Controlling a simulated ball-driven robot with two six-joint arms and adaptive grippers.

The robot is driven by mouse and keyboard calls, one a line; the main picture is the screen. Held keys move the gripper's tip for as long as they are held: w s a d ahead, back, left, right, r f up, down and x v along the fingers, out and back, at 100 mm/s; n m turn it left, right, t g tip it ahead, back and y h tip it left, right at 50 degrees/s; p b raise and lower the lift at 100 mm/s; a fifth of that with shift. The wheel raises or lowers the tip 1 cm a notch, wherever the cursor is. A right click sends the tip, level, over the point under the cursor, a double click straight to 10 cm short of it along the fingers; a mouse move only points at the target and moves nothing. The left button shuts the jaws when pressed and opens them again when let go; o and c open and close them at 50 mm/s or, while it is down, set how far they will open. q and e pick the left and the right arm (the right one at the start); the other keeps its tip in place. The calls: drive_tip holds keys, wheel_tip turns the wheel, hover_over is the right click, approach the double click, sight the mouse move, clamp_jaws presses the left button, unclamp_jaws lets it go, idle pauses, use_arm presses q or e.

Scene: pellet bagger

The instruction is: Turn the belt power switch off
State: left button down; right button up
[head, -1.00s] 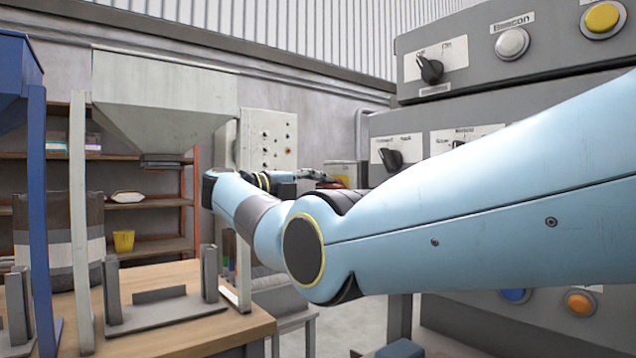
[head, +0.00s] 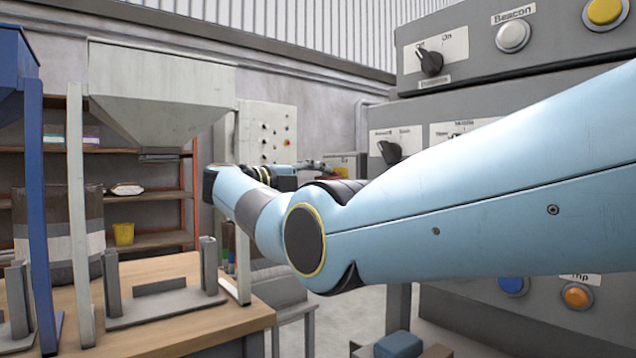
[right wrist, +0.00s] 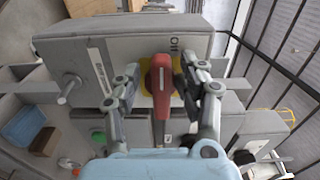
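A switch with a red handle (right wrist: 161,86) on a yellow plate (right wrist: 179,75) shows in the right wrist view, on the face of a grey box (right wrist: 128,47). An "O I" mark stands beside it, at the plate's upper right. The writing on the box's white label (right wrist: 98,71) is too small to read surely. My right gripper (right wrist: 164,82) is open, with one finger on each side of the red handle and gaps between. In the head view my right gripper (head: 318,167) is small and far off, at the end of the blue arm. My left gripper is not in view.
A grey control panel with a dark knob (head: 431,62) and a Beacon button (head: 513,35) stands at the right, close behind my arm. A hopper (head: 160,95) stands over a wooden table (head: 190,335) at the left. A metal lever (right wrist: 68,88) sticks out left of the switch.

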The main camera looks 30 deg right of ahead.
drive_tip(key=a, duration=1.2)
drive_tip(key=shift+s, duration=0.45)
